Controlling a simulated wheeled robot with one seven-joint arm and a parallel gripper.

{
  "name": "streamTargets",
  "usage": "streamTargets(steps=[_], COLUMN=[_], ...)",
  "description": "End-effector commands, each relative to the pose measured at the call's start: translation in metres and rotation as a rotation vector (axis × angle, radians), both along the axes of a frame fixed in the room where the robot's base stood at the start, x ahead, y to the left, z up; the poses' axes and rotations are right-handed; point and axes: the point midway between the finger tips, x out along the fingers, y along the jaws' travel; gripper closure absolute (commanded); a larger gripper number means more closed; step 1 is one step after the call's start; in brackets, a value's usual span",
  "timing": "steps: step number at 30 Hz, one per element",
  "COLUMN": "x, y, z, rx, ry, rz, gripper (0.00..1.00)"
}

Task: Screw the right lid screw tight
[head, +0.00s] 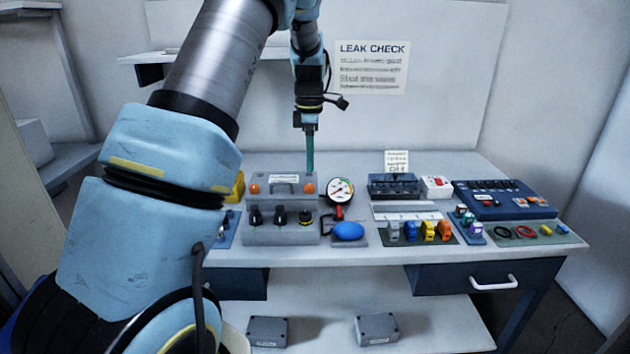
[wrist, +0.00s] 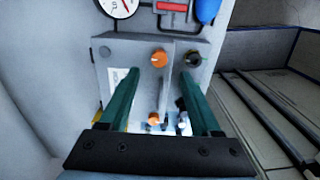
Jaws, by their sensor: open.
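The grey box (head: 281,236) stands on the bench, with a lid (head: 282,198) that carries an orange screw at each end. The right lid screw (head: 308,188) is on the lid's right end; in the wrist view it is the upper orange knob (wrist: 159,58). The left lid screw (head: 253,189) is the lower one (wrist: 154,119). My gripper (head: 310,168) points down above the right end of the lid. In the wrist view its green fingers (wrist: 158,74) are open and empty, with the right screw between and slightly beyond the tips. Any gap to the screw is hard to judge.
Black knobs (head: 279,215) line the box front. A pressure gauge (head: 340,191) and a blue bulb (head: 349,231) stand close to its right. Coloured connectors (head: 428,230) and a dark blue case (head: 503,200) lie further right. The air above the bench's right side is clear.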

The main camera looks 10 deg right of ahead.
Motion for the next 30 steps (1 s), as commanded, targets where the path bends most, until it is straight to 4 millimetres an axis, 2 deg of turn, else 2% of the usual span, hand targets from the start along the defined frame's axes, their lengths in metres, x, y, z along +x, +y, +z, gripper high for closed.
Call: streamTargets(steps=[6, 12, 18, 25, 30], x=[0.000, 0.000, 0.000, 0.000, 0.000], y=[0.001, 0.001, 0.001, 0.001, 0.001], z=[-0.040, -0.066, -0.076, -0.076, -0.076], rx=[0.003, 0.001, 0.000, 0.000, 0.000], ry=[0.004, 0.002, 0.000, -0.001, -0.001], rz=[0.001, 0.000, -0.001, -0.001, -0.001], gripper=[0.36, 0.36, 0.36, 0.37, 0.56])
